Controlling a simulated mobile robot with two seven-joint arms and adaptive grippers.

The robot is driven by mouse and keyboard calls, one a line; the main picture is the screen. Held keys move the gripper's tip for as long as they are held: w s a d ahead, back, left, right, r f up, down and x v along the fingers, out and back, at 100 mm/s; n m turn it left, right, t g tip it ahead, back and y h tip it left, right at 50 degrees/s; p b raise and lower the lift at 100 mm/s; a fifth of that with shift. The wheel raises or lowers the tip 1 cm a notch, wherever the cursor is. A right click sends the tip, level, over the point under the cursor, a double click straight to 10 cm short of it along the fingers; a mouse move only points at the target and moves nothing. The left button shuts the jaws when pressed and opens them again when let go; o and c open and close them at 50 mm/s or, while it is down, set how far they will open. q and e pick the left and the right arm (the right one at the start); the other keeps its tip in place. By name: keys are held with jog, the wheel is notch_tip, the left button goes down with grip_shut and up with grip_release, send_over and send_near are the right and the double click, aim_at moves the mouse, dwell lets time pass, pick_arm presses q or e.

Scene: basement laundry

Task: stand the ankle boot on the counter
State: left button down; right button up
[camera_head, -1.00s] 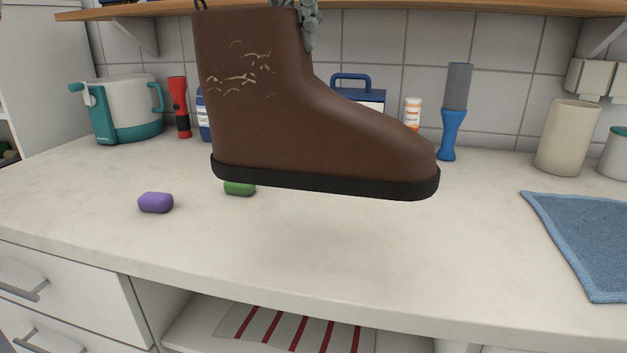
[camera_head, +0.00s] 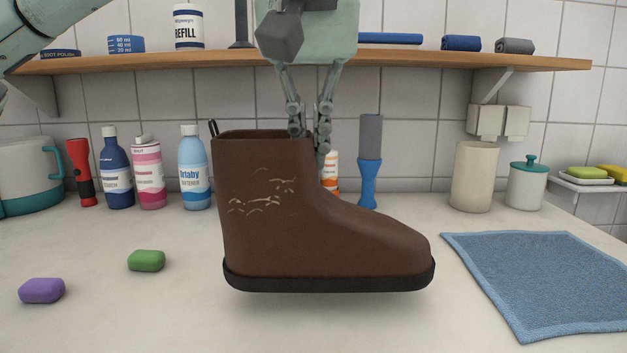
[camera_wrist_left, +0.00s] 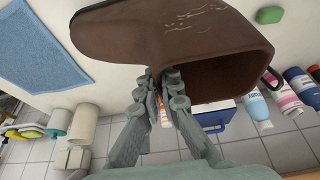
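The brown ankle boot (camera_head: 290,230) is upright in the head view, with its toe to the right and its black sole level. A shadow lies on the counter (camera_head: 180,325) under the sole, and the boot seems to hang just above the surface. My left gripper (camera_head: 309,145) comes from above and is shut on the front edge of the boot's shaft, one finger inside the opening and one outside. The left wrist view shows the boot (camera_wrist_left: 130,30) and its dark opening beside the fingers (camera_wrist_left: 167,85). My right gripper is not in view.
A green soap (camera_head: 146,260) and a purple soap (camera_head: 41,290) lie left of the boot. A blue towel (camera_head: 540,280) lies to the right. Bottles (camera_head: 194,175), a blue-handled brush (camera_head: 368,170) and a beige canister (camera_head: 474,178) stand along the wall. A wooden shelf (camera_head: 420,60) is above.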

aim_at(314, 191)
pick_arm(q)
jog(key=shift+w+d+f, duration=0.1)
jog(key=shift+d+f, duration=0.15)
jog(key=shift+f, duration=0.1)
notch_tip(314, 191, down, 3)
jog(key=shift+f, duration=0.3)
jog(key=c, duration=2.2)
grip_release()
jog(key=shift+f, duration=0.15)
jog(key=o, duration=0.5)
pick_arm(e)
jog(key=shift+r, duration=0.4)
